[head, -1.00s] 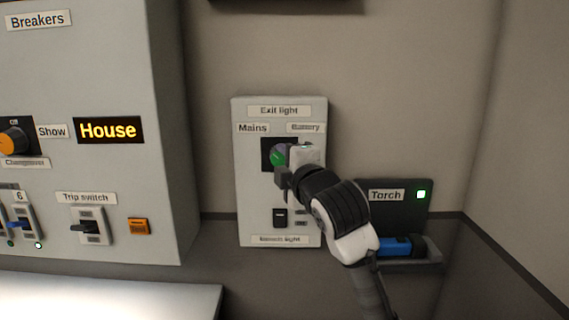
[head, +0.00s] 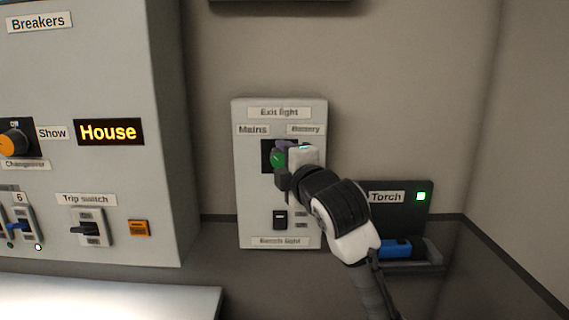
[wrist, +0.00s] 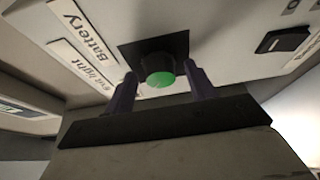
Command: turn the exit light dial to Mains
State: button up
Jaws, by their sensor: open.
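The exit light dial (head: 277,159) is a green-faced knob on a black square plate, on the grey panel titled Exit light (head: 279,113). The Mains label (head: 253,130) is at its upper left and the Battery label (head: 305,129) at its upper right. In the wrist view the dial (wrist: 160,77) sits between the two fingers of my gripper (wrist: 160,88), which is open with a visible gap on each side. In the head view my gripper covers the dial's right part. The dial's pointer is too small to read.
A bench light switch (head: 280,219) sits below the dial on the same panel. To the right is a dark Torch holder (head: 432,200) with a green light and a blue torch (head: 395,248). The breakers cabinet (head: 110,80) stands to the left.

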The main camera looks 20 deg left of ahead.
jog(key=b+v, duration=0.3)
jog(key=v, duration=1.1)
jog(key=shift+b, duration=0.35)
jog(key=shift+r, duration=0.1)
